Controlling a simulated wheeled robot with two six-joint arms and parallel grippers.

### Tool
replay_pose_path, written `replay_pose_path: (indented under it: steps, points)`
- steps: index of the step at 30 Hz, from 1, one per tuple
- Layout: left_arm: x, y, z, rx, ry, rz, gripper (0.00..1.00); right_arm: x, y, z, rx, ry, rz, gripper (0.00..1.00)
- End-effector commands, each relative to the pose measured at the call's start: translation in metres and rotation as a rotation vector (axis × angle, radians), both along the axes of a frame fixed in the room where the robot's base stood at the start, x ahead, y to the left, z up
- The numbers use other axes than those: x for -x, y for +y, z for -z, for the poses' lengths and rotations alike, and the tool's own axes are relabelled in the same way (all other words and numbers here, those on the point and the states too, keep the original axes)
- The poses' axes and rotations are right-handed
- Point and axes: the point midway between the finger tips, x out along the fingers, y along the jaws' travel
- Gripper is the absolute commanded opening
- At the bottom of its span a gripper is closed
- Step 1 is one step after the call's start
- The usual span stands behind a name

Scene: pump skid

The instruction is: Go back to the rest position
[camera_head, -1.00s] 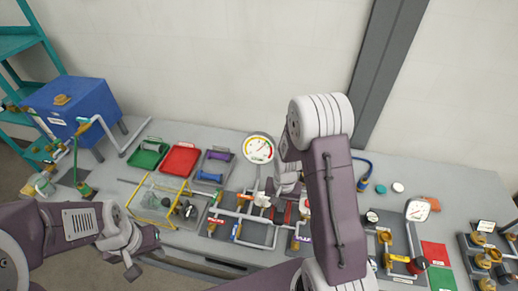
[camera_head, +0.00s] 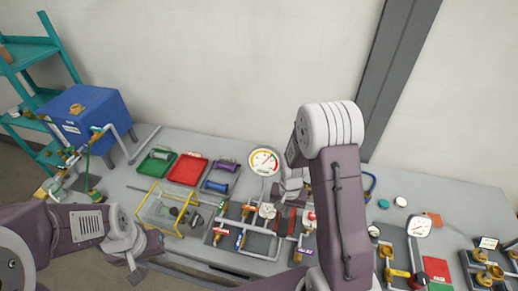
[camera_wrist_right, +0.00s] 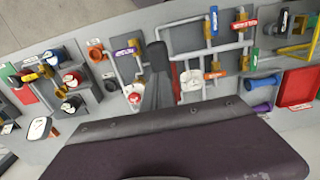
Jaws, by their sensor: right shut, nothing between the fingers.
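My left gripper (camera_head: 135,277) is at the lower left of the head view, in front of the bench's near edge and short of the yellow-framed clear box. It holds nothing that I can see, and its finger gap is not clear. My right arm rises in front of the bench and bends down at a white joint. Its gripper is mostly hidden behind my arm in the head view. In the right wrist view my right gripper (camera_wrist_right: 157,72) is shut and empty, above the pipe panel (camera_wrist_right: 215,55).
The grey bench (camera_head: 460,205) carries a pressure gauge (camera_head: 264,161), a green tray (camera_head: 157,163), a red tray (camera_head: 188,171), the yellow-framed box (camera_head: 165,212) and valve panels at right. A blue tank (camera_head: 85,115) and teal shelf (camera_head: 45,60) stand at left.

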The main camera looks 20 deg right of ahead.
Motion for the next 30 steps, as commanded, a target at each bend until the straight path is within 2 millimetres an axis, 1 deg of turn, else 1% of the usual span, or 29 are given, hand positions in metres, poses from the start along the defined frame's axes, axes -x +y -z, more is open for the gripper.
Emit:
replay_pose_path:
  steps: [4, 6, 8, 10, 12, 15, 20, 21, 22, 26, 29, 30]
  points:
    - [0.000, 0.000, 0.000, 0.000, 0.000, 0.000, 0.36, 0.000, 0.000, 0.000, 0.001, -0.001, -0.001, 0.00]
    - [0.000, 0.000, 0.000, 0.000, 0.000, 0.000, 0.36, 0.000, 0.002, -0.007, 0.001, -0.012, -0.023, 0.00]
    - [0.000, 0.000, 0.000, 0.000, 0.000, 0.000, 0.36, 0.002, 0.006, -0.022, 0.005, -0.035, -0.072, 0.00]
    - [0.000, 0.000, 0.000, 0.000, 0.000, 0.000, 0.36, 0.008, 0.013, -0.044, 0.013, -0.072, -0.154, 0.00]
    - [0.000, 0.000, 0.000, 0.000, 0.000, 0.000, 0.36, 0.017, 0.021, -0.066, 0.022, -0.111, -0.248, 0.00]
    - [0.000, 0.000, 0.000, 0.000, 0.000, 0.000, 0.36, 0.031, 0.030, -0.090, 0.037, -0.159, -0.371, 0.00]
    - [0.000, 0.000, 0.000, 0.000, 0.000, 0.000, 0.36, 0.056, 0.041, -0.118, 0.065, -0.230, -0.547, 0.00]
    - [-0.001, 0.000, 0.023, 0.000, -0.002, 0.000, 0.36, 0.059, 0.042, -0.094, 0.063, -0.223, -0.557, 0.00]
    - [-0.001, 0.000, 0.036, 0.000, -0.002, 0.000, 0.36, 0.060, 0.042, -0.079, 0.060, -0.216, -0.553, 0.00]
    - [0.000, 0.000, 0.078, 0.000, 0.001, 0.000, 0.36, 0.064, 0.043, -0.036, 0.050, -0.194, -0.545, 0.00]
    - [0.000, 0.000, 0.114, 0.000, 0.000, 0.000, 0.36, 0.069, 0.045, 0.002, 0.041, -0.176, -0.541, 0.00]
    - [0.000, 0.000, 0.131, 0.000, 0.000, 0.000, 0.36, 0.070, 0.045, 0.019, 0.037, -0.167, -0.539, 0.00]
